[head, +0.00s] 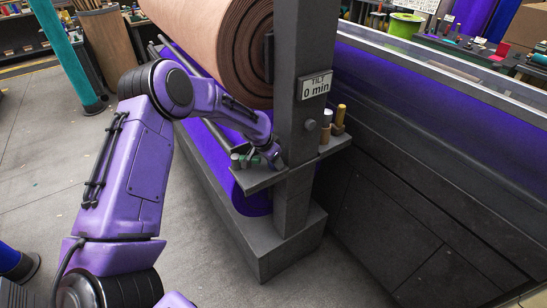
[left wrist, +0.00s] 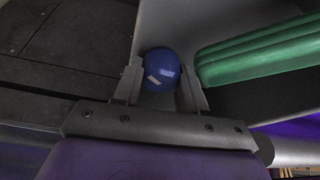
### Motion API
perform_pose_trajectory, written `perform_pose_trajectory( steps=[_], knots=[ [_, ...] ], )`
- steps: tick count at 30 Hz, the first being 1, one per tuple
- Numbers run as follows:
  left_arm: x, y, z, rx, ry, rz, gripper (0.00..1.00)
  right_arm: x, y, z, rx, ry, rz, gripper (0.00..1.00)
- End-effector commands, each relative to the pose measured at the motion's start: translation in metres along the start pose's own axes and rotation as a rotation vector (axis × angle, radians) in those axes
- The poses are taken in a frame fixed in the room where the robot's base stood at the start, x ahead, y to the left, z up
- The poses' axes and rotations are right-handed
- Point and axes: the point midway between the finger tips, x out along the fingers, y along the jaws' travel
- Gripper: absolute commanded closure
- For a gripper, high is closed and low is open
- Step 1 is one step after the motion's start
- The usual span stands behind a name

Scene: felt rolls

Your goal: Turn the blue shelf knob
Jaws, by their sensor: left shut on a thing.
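The blue shelf knob (left wrist: 162,69) is round with a pale mark on its face; it sits between the two grey fingers of my left gripper (left wrist: 162,82) in the left wrist view. The gripper is shut on it. In the head view my left arm reaches in from the left, and my left gripper (head: 274,158) is at the small grey shelf (head: 268,178) beside the post. The knob is hidden there by the gripper and arm. My right gripper is in neither view.
A grey post (head: 297,90) with a "TILT 0 min" sign (head: 317,85) stands right of the gripper. A big brown felt roll (head: 215,40) hangs above my forearm. Green cylinders (left wrist: 260,55) lie close right of the knob. Small upright pieces (head: 340,116) stand on the shelf's right part.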

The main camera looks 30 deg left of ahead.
Motion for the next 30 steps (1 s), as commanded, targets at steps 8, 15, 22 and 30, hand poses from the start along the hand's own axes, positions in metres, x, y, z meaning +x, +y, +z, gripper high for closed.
perform_pose_trajectory(
  steps=[8,15,22,30],
  knots=[
    [-0.0012,0.0007,-0.0022,-0.097,0.003,-0.040,0.89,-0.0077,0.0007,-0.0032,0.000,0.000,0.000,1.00],
    [-0.0006,0.0005,-0.0026,-0.124,0.006,-0.050,0.89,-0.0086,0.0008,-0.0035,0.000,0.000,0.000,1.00],
    [-0.0007,0.0003,-0.0030,-0.125,0.007,-0.050,0.89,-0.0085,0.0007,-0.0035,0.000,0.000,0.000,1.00],
    [-0.0006,0.0000,-0.0023,-0.123,0.005,-0.051,0.33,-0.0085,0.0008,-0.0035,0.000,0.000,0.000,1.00]
  ],
)
